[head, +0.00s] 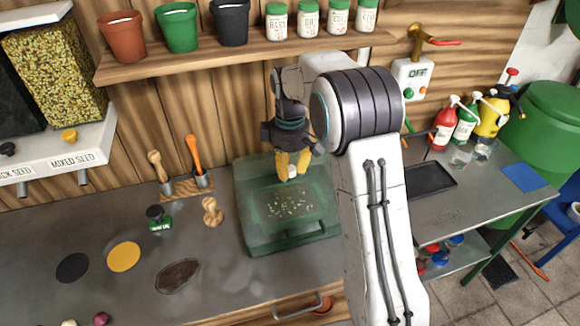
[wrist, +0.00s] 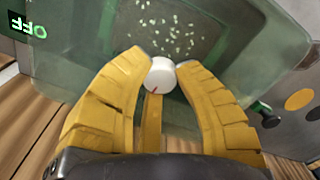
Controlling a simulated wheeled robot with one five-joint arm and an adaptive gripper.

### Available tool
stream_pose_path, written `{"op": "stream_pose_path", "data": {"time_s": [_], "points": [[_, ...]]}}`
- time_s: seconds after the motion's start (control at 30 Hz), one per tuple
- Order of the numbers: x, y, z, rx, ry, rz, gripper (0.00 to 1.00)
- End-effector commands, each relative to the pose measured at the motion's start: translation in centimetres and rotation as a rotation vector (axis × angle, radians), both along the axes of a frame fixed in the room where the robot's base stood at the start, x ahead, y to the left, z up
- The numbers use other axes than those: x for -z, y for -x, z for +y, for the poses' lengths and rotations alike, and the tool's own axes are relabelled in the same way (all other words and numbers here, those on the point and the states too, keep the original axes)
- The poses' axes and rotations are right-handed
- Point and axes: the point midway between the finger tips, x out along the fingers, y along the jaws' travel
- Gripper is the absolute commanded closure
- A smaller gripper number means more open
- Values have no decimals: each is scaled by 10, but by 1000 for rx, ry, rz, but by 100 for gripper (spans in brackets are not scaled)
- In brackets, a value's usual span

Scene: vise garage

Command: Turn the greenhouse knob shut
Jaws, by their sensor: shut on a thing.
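The greenhouse (head: 288,237) is a green, see-through box on the bench against the wood wall, with small pale bits inside. Its white round knob (wrist: 160,75) has a thin red mark and sits between my yellow fingertips; it also shows in the head view (head: 292,172). My gripper (head: 291,166) points down at the box's upper back part and is shut on the knob, with a finger on each side. In the wrist view a green "OFF" display (wrist: 27,25) shows mirrored at the upper left.
A shelf (head: 240,58) with pots and jars runs above. Left of the greenhouse are a wooden stamp (head: 212,211), a green-based stamp (head: 158,219) and a tool holder (head: 187,188). A wall box (head: 415,76) reading "OFF" and a black tray (head: 432,179) are at right.

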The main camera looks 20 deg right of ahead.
Motion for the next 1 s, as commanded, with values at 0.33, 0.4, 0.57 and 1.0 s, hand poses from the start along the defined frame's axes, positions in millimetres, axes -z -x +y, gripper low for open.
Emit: {"op": "stream_pose_path", "data": {"time_s": [0.33,0.4,0.57,1.0], "points": [[3,2,0,-72,0,10,100],[3,2,0,-75,0,10,100],[3,2,0,-76,0,10,100],[2,1,0,-74,0,4,46]]}}
